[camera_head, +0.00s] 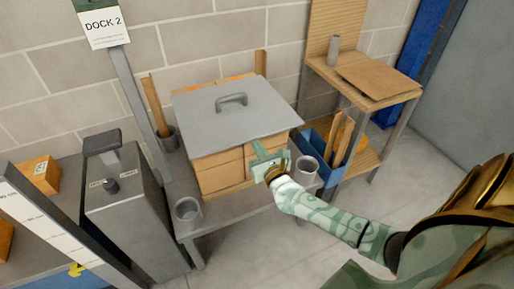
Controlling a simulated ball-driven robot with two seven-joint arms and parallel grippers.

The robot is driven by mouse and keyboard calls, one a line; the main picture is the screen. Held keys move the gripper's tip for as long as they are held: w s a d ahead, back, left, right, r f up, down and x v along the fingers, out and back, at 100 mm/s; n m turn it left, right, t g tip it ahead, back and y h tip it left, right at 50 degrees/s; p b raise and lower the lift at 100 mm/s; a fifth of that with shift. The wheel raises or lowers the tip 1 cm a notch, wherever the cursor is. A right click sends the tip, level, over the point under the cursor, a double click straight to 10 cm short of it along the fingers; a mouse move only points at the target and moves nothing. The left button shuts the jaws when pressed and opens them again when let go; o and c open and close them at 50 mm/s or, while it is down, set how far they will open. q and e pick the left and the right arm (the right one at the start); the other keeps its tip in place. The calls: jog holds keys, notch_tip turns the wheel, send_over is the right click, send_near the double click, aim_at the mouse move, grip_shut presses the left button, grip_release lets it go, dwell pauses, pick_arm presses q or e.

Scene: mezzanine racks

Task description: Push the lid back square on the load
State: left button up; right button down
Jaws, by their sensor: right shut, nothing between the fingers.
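A flat grey lid (215,119) with a raised handle lies on top of a load of stacked tan boxes (219,172). The lid sits turned and overhangs the boxes at the front and left. The load stands on a grey bench (228,219). My right gripper (259,150) is shut and empty. It is at the load's front right corner, just below the lid's right edge; I cannot tell whether it touches. My left gripper is out of view.
Two grey cups, one at the bench's front left (187,212) and one at its right (306,169), flank the load. A blue bin (318,143) stands right of the load. A wooden shelf unit (372,122) stands beyond it. A grey cabinet (138,215) stands at left.

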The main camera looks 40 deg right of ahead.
aim_at(249, 131)
jog(key=shift+w, duration=0.25)
